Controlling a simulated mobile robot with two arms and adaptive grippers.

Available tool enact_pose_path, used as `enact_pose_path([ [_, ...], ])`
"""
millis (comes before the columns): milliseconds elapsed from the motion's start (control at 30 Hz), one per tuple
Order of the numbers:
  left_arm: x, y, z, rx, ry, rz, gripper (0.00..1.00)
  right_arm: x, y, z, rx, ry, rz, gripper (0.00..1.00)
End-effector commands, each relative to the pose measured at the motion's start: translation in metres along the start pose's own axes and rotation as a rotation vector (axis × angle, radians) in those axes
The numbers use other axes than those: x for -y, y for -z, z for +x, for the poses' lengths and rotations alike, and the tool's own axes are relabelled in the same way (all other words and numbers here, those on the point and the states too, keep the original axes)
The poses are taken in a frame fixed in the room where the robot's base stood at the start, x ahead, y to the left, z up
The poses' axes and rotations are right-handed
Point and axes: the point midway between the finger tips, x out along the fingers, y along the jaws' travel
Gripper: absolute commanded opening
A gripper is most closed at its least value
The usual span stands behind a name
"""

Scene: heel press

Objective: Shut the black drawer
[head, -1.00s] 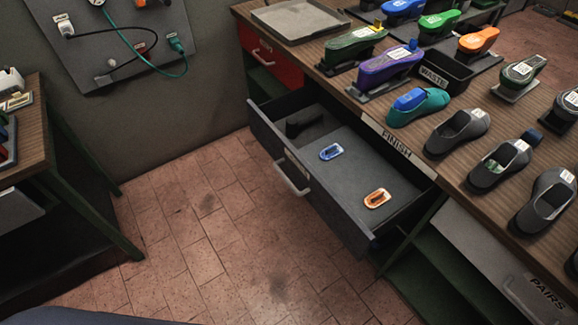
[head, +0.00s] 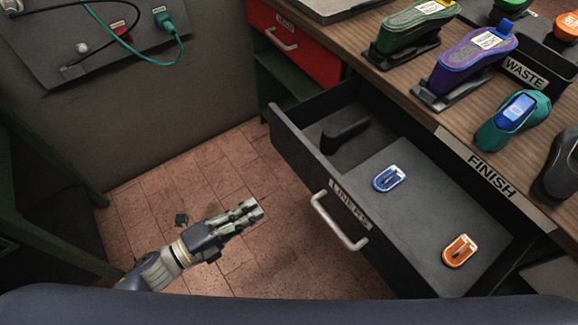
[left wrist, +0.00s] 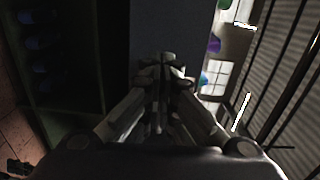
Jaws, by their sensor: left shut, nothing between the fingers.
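The black drawer (head: 290,160) is pulled open from under the workbench in the head view. Its front carries a label and a light metal bar handle (head: 338,222). Inside lie a blue item (head: 389,178), an orange item (head: 459,250) and a dark object (head: 345,134) at the far left corner. My left gripper (head: 258,207) is shut and empty. It is left of the drawer front, apart from the handle. In the dark left wrist view the shut fingers (left wrist: 166,75) point at a dark surface I cannot identify for sure. My right gripper is not in view.
The wooden workbench (head: 420,105) above the drawer holds shoe forms on stands, a WASTE bin (head: 530,75) and a FINISH strip (head: 490,175). A red drawer (head: 300,45) is shut farther back. A wall panel with cables (head: 110,40) is at upper left.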

Motion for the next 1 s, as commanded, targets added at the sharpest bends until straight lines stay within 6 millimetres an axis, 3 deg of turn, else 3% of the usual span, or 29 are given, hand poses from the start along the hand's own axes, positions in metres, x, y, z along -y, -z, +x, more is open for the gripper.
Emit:
enact_pose_path([
  [167,0.008,0.007,0.009,-0.028,0.017,0.031,0.0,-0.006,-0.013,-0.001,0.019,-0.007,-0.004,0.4],
  [400,0.011,0.007,0.05,-0.025,0.019,0.028,0.0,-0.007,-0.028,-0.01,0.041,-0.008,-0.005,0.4],
  [700,0.011,0.008,0.111,-0.024,0.016,0.026,0.0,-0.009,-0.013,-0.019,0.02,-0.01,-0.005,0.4],
  [1000,0.009,0.009,0.14,-0.023,0.013,0.025,0.0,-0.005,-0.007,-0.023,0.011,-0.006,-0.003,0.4],
])
